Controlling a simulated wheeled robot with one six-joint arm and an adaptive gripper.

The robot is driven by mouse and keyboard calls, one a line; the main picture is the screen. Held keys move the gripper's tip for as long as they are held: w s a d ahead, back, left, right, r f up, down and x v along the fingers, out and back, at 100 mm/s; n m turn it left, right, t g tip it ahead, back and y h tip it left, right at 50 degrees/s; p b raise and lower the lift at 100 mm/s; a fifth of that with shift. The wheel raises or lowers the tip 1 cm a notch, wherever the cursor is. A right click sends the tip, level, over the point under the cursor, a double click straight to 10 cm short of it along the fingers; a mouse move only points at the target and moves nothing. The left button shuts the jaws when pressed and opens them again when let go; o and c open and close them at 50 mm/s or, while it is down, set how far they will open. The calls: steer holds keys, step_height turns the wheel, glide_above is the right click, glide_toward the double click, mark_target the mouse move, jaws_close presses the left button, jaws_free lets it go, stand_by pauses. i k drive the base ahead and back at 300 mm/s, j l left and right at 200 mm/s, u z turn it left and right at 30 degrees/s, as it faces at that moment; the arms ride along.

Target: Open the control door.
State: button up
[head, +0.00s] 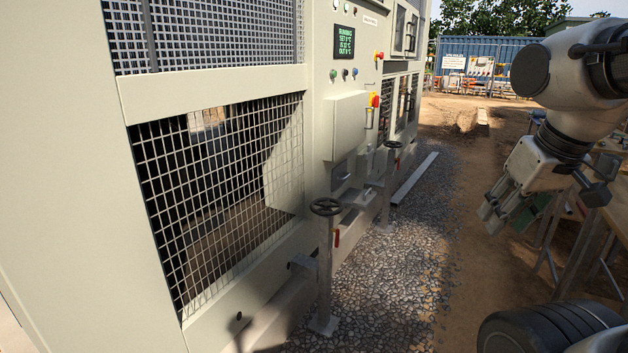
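The chiller (160,180) is a large cream cabinet filling the left and middle of the head view. A raised cream panel (346,125) on its front face, below a row of small buttons, looks like the control door. It lies flat against the cabinet and appears closed. A small upright handle (369,119) shows at its right edge, under a red and yellow knob (375,100). My gripper (497,214) is at the right, pointing down and left, well apart from the panel and touching nothing visible. Its finger opening is unclear from this angle.
Two handwheel valves (326,207) (392,145) on posts stand in front of the chiller, below the panel. A display (344,41) is above it. Gravel (400,270) and bare dirt lie between chiller and arm. A workbench (618,215) is at the right; a blue container (510,50) stands behind.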

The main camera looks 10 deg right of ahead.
mark_target(351, 113)
steer(key=i+l+z, duration=0.1)
steer(key=i+z, duration=0.35)
steer(key=i, duration=0.25)
steer(key=i+j+z, duration=0.1)
steer(key=i+z, duration=0.4)
steer(key=i, duration=0.2)
steer(key=i+u, duration=0.3)
steer(key=i, duration=0.25)
steer(key=i+l+u, duration=0.35)
steer(key=i, duration=0.15)
steer(key=i+l+u, duration=0.3)
steer(key=i, duration=0.2)
steer(key=j, duration=0.1)
